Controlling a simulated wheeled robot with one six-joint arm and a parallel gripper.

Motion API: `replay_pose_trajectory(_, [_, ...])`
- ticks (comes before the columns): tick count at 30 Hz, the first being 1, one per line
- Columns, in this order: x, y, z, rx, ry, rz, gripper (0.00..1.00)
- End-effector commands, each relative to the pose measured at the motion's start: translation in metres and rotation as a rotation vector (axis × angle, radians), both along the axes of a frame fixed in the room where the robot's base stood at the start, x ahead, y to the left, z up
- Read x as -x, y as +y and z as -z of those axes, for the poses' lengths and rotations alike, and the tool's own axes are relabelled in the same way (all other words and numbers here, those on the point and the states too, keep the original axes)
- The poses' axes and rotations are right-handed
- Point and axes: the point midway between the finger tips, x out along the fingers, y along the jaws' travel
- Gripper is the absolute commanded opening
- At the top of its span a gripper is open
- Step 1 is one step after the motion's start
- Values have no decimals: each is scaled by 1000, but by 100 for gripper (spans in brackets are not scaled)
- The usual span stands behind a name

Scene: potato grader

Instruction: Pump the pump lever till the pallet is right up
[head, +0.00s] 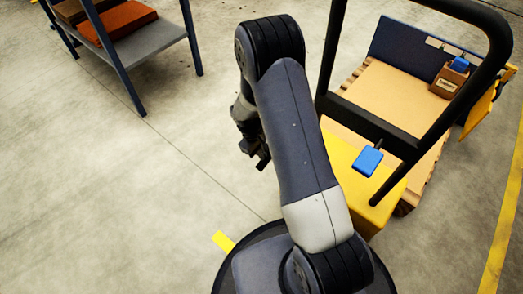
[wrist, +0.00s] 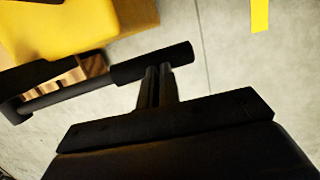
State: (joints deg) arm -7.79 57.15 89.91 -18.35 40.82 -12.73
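The pump lever (wrist: 152,64) is a black bar with a thicker grip, running from left to right across the wrist view beside the yellow machine body (wrist: 70,25). My gripper (wrist: 158,70) has its fingers close together, with their tips at the lever's grip. Whether they touch it I cannot tell. In the head view my gripper (head: 258,157) hangs left of my arm, and the lever is hidden there. The pallet (head: 385,92), tan on top with a slatted wooden edge, lies beyond the yellow body (head: 352,180). Its height above the floor is unclear.
A black tubular frame (head: 480,12) rises over the yellow body. A blue pad (head: 368,160) sits on the body. A small brown box (head: 446,84) and a dark blue panel (head: 395,42) stand at the pallet's far side. A shelf (head: 148,46) stands at upper left. The floor at left is clear.

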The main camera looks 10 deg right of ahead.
Motion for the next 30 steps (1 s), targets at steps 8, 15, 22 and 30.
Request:
replay_pose_trajectory(8, [2, -1, 15, -3, 7, 1, 0])
replay_pose_trajectory(15, [3, -1, 16, -4, 8, 1, 0])
replay_pose_trajectory(22, [3, 0, 13, -5, 7, 2, 0])
replay_pose_trajectory(30, [1, 4, -30, -2, -6, 3, 0])
